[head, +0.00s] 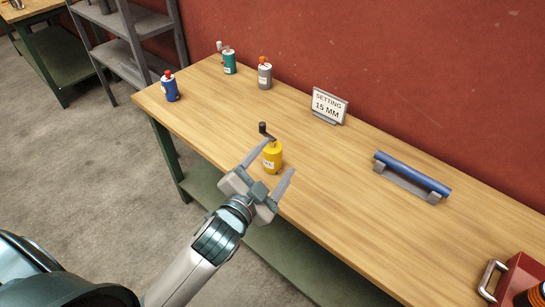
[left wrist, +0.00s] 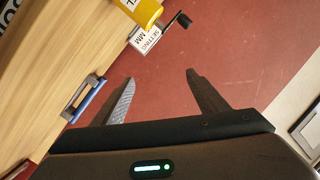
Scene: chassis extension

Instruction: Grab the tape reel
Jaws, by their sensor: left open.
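No object is plainly a tape reel. A yellow canister (head: 272,158) with a dark crank handle stands upright near the table's front edge. It also shows, cut off, at the top of the left wrist view (left wrist: 143,9). My left gripper (head: 280,156) is open, its fingers appearing on either side of the canister in the head view. In the left wrist view the space between the fingers (left wrist: 160,76) is empty, with the canister off above them. An orange and black item (head: 537,294), cut off at the lower right corner, is too little shown to name. My right gripper is out of view.
Blue (head: 171,88), teal (head: 229,63) and grey (head: 265,75) canisters stand at the table's far left. A "SETTING 15 MM" sign (head: 328,105) and a blue bar on a grey holder (head: 411,178) stand along the back. A red box (head: 517,278) is at lower right.

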